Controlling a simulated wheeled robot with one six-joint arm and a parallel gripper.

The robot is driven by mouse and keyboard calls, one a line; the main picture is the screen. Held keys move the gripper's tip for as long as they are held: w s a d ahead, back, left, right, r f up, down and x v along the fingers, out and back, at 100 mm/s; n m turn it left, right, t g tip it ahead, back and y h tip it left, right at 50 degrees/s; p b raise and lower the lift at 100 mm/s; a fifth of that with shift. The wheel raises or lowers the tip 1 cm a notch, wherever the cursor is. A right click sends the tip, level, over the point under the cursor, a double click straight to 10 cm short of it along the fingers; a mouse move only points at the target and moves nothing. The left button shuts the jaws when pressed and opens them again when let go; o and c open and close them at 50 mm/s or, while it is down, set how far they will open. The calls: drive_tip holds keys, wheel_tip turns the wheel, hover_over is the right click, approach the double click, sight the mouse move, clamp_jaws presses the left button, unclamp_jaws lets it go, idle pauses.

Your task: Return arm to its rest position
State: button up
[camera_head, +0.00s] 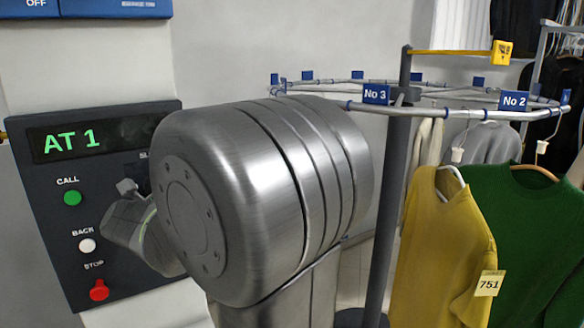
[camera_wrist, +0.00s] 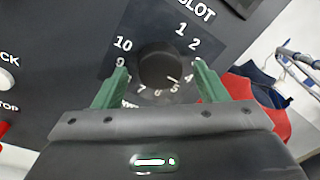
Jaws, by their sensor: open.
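My gripper (camera_wrist: 160,68) is open in the wrist view, its two green fingers spread on either side of a dark round slot knob (camera_wrist: 158,64). Gaps show between the fingers and the knob; how near the fingertips are to the panel face I cannot tell. The knob's white mark points to the lower right, between 4 and 5. In the head view my large silver arm joint fills the middle, hiding the knob and the gripper's fingers. The control panel (camera_head: 62,254) stands behind it at the left, its display (camera_head: 98,138) reading "AT 1" in green.
The panel has a green call button (camera_head: 72,198), a white back button (camera_head: 87,245) and a red stop button (camera_head: 99,290). At the right, a garment rail (camera_head: 430,112) with numbered tags holds a yellow top (camera_head: 435,250) and a green top (camera_head: 528,240), close beside my arm.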

drive_tip(key=m+p, duration=0.2)
drive_tip(key=m, duration=0.1)
drive_tip(key=shift+s+d+m+p, duration=0.2)
drive_tip(key=shift+s+m+p, duration=0.1)
drive_tip(key=shift+s, duration=0.1)
drive_tip(key=shift+d, duration=0.1)
idle(0.4)
